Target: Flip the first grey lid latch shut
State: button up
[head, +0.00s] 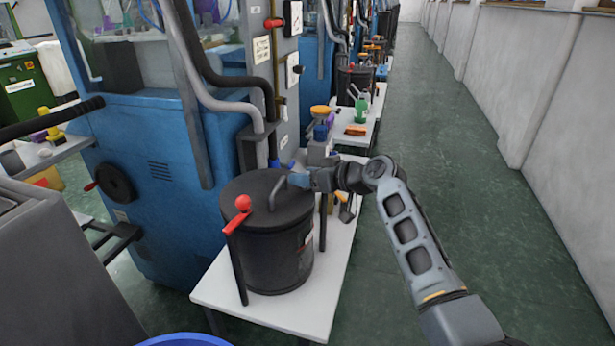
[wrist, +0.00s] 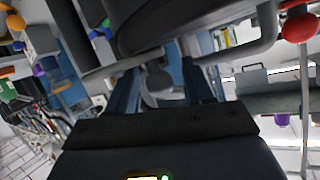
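A black drum (head: 275,245) with a flat lid (head: 255,188) stands upright on a white table. A bent grey bar (head: 278,188), which looks like the lid latch, rises at the lid's right side. My gripper (head: 302,181) is low over the lid's right edge, close to this bar. In the wrist view its two bluish fingers (wrist: 160,85) stand apart, with a grey bar (wrist: 240,50) at their tips. I cannot tell if they touch it. The drum's dark side fills the top of that view. A red ball-ended lever (head: 243,203) is at the lid's front left; its ball (wrist: 300,27) shows at upper right.
A blue machine (head: 165,170) with hoses stands left of the drum. More tables with small items (head: 355,130) and another black drum (head: 355,82) line the row behind. The green floor (head: 480,170) of the aisle on the right is clear up to the wall.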

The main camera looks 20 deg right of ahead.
grip_shut()
jog(key=shift+w+a+r+m+t+h+p, duration=0.1)
jog(key=shift+w+m+t+h+p, duration=0.15)
jog(key=shift+m+h+p, duration=0.25)
jog(key=shift+w+a+r+m+t+h+p, duration=0.1)
jog(key=shift+w+m+t+h+p, duration=0.2)
jog(key=shift+m+h, duration=0.35)
jog(key=shift+w+d+f+m+t+h+p, duration=0.2)
jog(key=shift+w+m+t+h+p, duration=0.1)
jog(key=shift+m+h+p, duration=0.45)
jog(key=shift+o, duration=0.4)
grip_release()
jog(key=shift+a, duration=0.1)
jog(key=shift+s, duration=0.1)
jog(key=b+v, duration=0.1)
jog(key=v, duration=0.6)
jog(key=shift+s+r, duration=0.2)
jog(key=shift+s, duration=0.05)
